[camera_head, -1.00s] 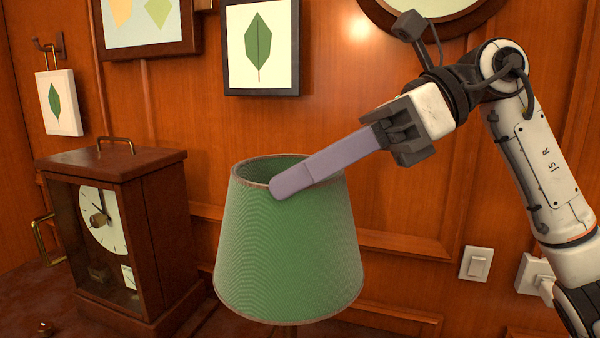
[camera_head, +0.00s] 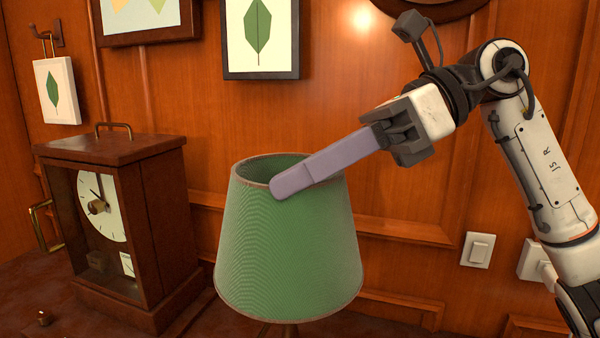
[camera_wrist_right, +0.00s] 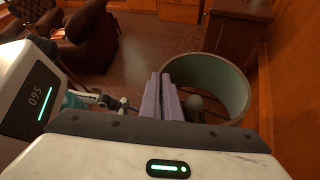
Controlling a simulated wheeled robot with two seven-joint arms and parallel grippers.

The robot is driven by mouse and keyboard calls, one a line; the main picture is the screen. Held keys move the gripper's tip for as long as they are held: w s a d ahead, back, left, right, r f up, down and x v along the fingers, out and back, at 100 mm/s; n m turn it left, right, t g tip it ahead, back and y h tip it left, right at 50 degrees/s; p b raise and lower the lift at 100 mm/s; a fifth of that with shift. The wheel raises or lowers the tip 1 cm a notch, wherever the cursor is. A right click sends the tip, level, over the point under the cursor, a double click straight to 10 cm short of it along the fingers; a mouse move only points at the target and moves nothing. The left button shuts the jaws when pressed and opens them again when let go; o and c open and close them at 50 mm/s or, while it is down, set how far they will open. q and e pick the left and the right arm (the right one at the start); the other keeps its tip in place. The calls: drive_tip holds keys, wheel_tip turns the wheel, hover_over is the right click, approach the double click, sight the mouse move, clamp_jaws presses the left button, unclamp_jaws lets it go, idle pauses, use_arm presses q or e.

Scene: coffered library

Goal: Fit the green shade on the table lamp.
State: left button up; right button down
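The green shade (camera_head: 290,245) hangs upright and open-topped in the middle of the head view. My right gripper (camera_head: 290,185) reaches in from the right, its long lilac fingers shut on the shade's upper rim. In the right wrist view the two fingers (camera_wrist_right: 161,97) lie close together at the left edge of the shade (camera_wrist_right: 235,85). A short piece of the lamp's dark brass stem (camera_head: 284,331) shows below the shade; the rest of the lamp is hidden. A rounded thing (camera_wrist_right: 195,104) shows inside the shade, too dim to name.
A wooden clock (camera_head: 165,225) with a brass handle stands left of the shade on the dark tabletop (camera_head: 30,290). The panelled wall behind carries framed pictures (camera_head: 260,38), a light switch (camera_head: 478,250) and a plugged socket (camera_head: 535,260). Brown armchairs (camera_wrist_right: 85,45) stand farther off.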

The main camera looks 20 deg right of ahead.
drive_tip(key=shift+f+b, duration=0.7)
drive_tip(key=shift+f, duration=0.3)
drive_tip(key=c, duration=1.9)
unclamp_jaws()
drive_tip(key=v, duration=1)
drive_tip(key=shift+d+r, duration=0.1)
drive_tip(key=shift+d, duration=0.05)
